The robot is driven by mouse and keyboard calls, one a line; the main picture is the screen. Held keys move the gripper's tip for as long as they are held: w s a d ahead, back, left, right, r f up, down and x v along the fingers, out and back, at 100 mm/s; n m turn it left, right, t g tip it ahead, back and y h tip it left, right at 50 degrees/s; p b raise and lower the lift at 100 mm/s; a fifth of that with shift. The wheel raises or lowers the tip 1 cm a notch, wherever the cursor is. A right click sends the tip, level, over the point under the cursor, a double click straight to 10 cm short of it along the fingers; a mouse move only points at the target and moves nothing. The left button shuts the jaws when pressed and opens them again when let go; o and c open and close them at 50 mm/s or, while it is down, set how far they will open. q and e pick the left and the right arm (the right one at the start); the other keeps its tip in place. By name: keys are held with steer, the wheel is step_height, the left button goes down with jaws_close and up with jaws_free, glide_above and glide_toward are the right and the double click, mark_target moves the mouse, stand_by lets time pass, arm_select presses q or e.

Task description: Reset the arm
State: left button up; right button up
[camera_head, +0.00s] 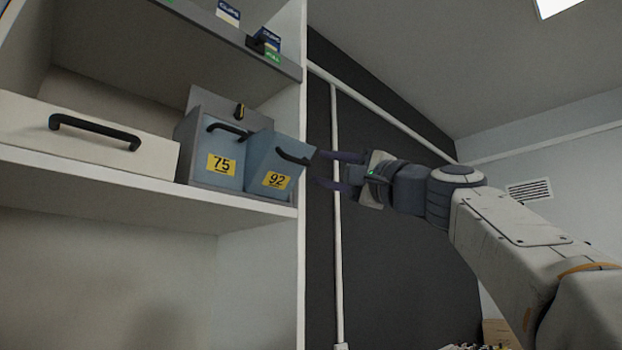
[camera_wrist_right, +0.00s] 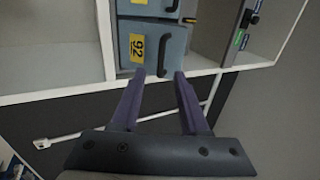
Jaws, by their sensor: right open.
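My right gripper (camera_head: 328,171) is raised at the right of the shelf in the head view, its two purple fingers pointing left. The fingers are apart with nothing between them, and they also show in the right wrist view (camera_wrist_right: 160,90). The blue-grey box labelled 92 (camera_head: 283,155) sits tilted at the shelf's right end, just ahead of the fingertips. It also shows in the right wrist view (camera_wrist_right: 160,46); I cannot tell whether a fingertip touches it. My left gripper is in neither view.
A blue-grey box labelled 75 (camera_head: 205,146) stands left of box 92. A pale drawer (camera_head: 85,150) with a black handle lies farther left on the white shelf (camera_head: 150,189). The shelf's upright side (camera_head: 302,270) is close to my right gripper. A dark wall panel (camera_head: 400,270) stands behind.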

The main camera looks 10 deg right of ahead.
steer(key=shift+v, duration=1.15)
